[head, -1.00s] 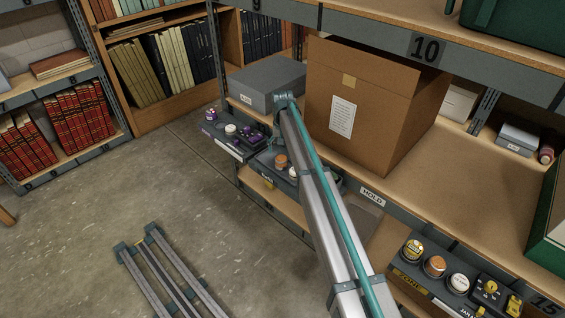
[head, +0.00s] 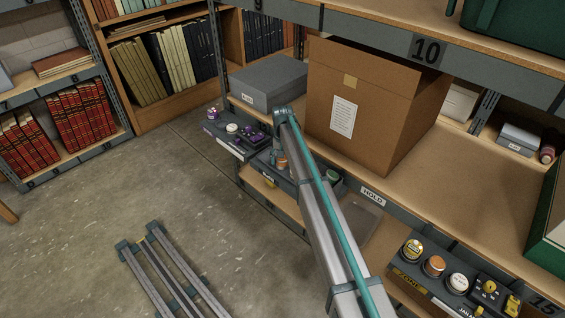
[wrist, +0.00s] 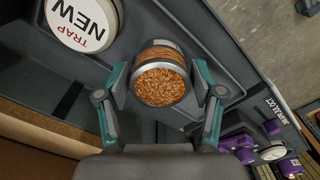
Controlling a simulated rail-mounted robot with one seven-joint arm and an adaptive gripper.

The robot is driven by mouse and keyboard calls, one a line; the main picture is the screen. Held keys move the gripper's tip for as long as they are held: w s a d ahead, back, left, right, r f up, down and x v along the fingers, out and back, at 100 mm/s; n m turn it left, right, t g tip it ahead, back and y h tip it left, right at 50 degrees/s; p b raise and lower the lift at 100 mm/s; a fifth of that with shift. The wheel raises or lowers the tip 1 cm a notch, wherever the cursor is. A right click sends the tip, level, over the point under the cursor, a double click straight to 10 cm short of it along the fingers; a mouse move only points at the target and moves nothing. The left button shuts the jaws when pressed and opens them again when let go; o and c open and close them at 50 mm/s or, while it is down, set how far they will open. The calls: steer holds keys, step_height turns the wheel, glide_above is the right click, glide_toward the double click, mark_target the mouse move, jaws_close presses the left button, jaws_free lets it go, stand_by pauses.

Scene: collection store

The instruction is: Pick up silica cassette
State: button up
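The silica cassette (wrist: 160,84), a round clear-topped can of orange beads with a metal rim, stands in a dark grey tray (wrist: 185,30). In the wrist view my gripper (wrist: 159,82) is open, with one finger on each side of the cassette. A narrow gap shows between each finger pad and its side. In the head view the cassette is a small orange spot (head: 282,162) in the middle tray below the shelf edge, beside my arm. My gripper is hard to make out there.
A white round trap marked NEW (wrist: 82,20) sits close by in the same tray. A tray with purple items (head: 236,132) is to the left; a yellow-labelled tray (head: 407,281) is at right. A large cardboard box (head: 372,110) and grey box (head: 268,82) stand on the shelf above.

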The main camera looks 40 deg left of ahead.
steer(key=c, duration=0.8)
steer(key=shift+r, duration=0.15)
